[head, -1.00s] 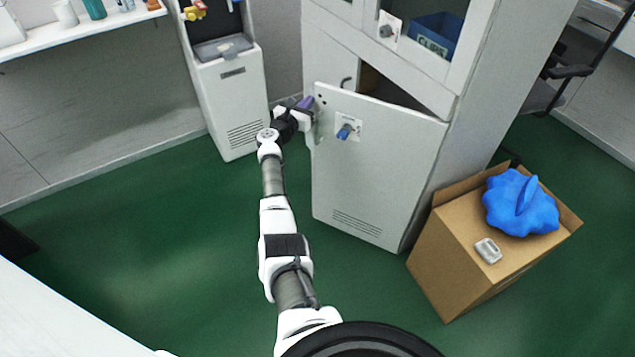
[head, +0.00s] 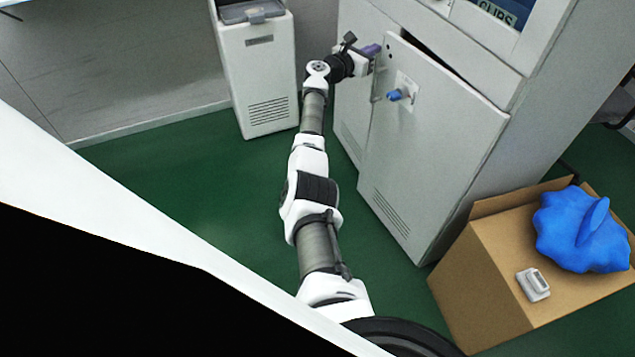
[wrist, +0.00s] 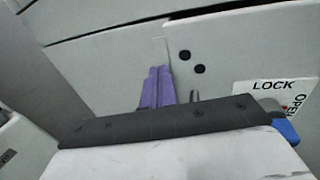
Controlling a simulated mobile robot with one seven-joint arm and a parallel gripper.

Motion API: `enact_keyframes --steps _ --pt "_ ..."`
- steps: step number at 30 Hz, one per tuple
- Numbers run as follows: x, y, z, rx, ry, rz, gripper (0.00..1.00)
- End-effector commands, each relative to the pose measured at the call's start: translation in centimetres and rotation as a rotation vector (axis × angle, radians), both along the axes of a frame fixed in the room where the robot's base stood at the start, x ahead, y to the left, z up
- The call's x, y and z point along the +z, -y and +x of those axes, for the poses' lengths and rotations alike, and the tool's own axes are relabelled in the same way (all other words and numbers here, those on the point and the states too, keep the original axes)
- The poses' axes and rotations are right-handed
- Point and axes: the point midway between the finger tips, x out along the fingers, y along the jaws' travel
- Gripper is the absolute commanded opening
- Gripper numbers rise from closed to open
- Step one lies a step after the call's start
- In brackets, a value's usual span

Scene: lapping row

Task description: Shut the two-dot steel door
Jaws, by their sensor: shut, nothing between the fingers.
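The steel door (head: 440,130) is the right lower door of the grey cabinet and stands slightly ajar, with a narrow dark gap above its top edge. It has a blue knob (head: 395,95) on a white plate and a vent low down. In the wrist view the door (wrist: 225,55) shows two black dots near its free edge and a LOCK/OPEN label (wrist: 272,90). My gripper (head: 373,49) is at the door's upper free edge, its purple fingers shut and empty. In the wrist view the fingers (wrist: 156,87) are beside that edge; whether they touch it I cannot tell.
A cardboard box (head: 475,285) with a blue lumpy object (head: 580,230) and a small pale item (head: 534,285) stands right of the door. Green floor between is clear. A white surface edge (head: 130,215) fills the lower left.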

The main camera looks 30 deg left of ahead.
Motion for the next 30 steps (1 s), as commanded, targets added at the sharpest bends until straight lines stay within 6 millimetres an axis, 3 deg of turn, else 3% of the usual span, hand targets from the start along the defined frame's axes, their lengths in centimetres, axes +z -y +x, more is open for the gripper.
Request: enact_keyframes --steps 30 --pt "0.04 0.73 0.54 -0.002 0.000 0.000 0.00"
